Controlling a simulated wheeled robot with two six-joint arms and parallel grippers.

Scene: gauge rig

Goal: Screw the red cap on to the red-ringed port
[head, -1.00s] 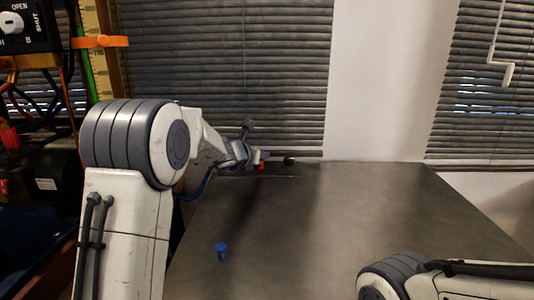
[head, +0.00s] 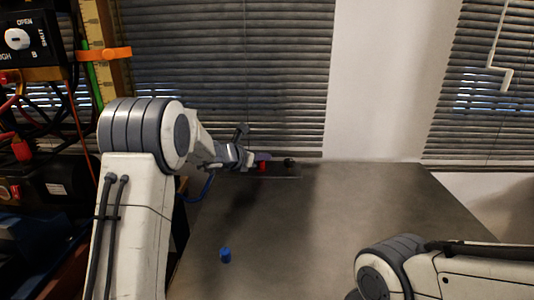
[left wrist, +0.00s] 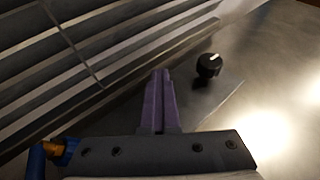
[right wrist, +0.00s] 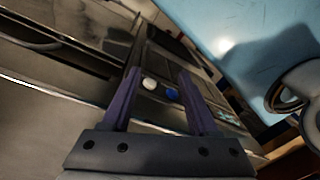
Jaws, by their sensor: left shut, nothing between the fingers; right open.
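A small red object (head: 263,168) sits by the far edge of the table, partly hidden by my left gripper (head: 263,157). I cannot tell whether it is the red cap or the red-ringed port. My left gripper is shut and empty right above or beside it. In the left wrist view the purple fingers (left wrist: 160,76) are together over a grey plate, with no red thing visible. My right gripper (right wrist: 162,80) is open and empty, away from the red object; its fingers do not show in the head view.
A black knob (head: 290,162) with a white mark, also in the left wrist view (left wrist: 209,65), stands on the plate just right of my left fingers. A blue cap (head: 225,255) stands near the table's left front. The table's middle (head: 350,215) is clear. Blinds rise behind.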

